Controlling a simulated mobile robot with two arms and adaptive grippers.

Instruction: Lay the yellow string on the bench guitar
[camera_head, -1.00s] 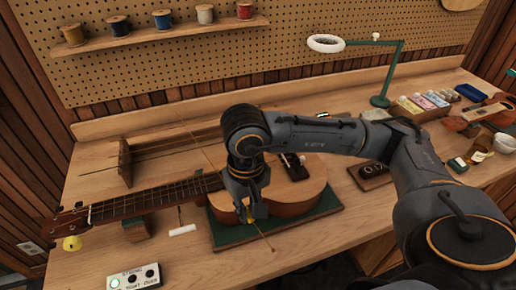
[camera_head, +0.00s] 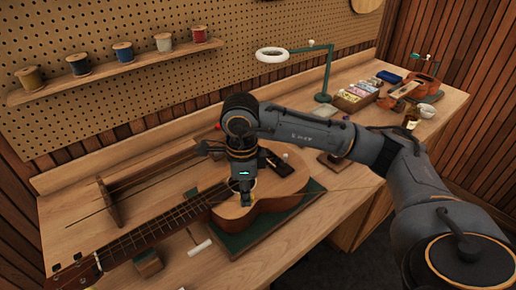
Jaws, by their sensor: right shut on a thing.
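The bench guitar (camera_head: 284,189) lies on its back on a green mat (camera_head: 262,232), its dark neck reaching to the lower left. My right gripper (camera_head: 245,201) points down over the guitar body, close to where the neck meets it. It is shut on the yellow string, which is so thin that it hardly shows now; a small yellow trace is visible at the fingers. Part of the body and the sound hole are hidden behind the gripper. I cannot tell whether the string touches the guitar. My left gripper is not in view.
A wooden rack (camera_head: 110,201) with long thin rods stands behind the neck. A neck support (camera_head: 148,263) and a white stick (camera_head: 200,247) lie in front. A green lamp (camera_head: 323,98) and a box of colored packets (camera_head: 355,97) stand at right. Thread spools line the shelf (camera_head: 115,66).

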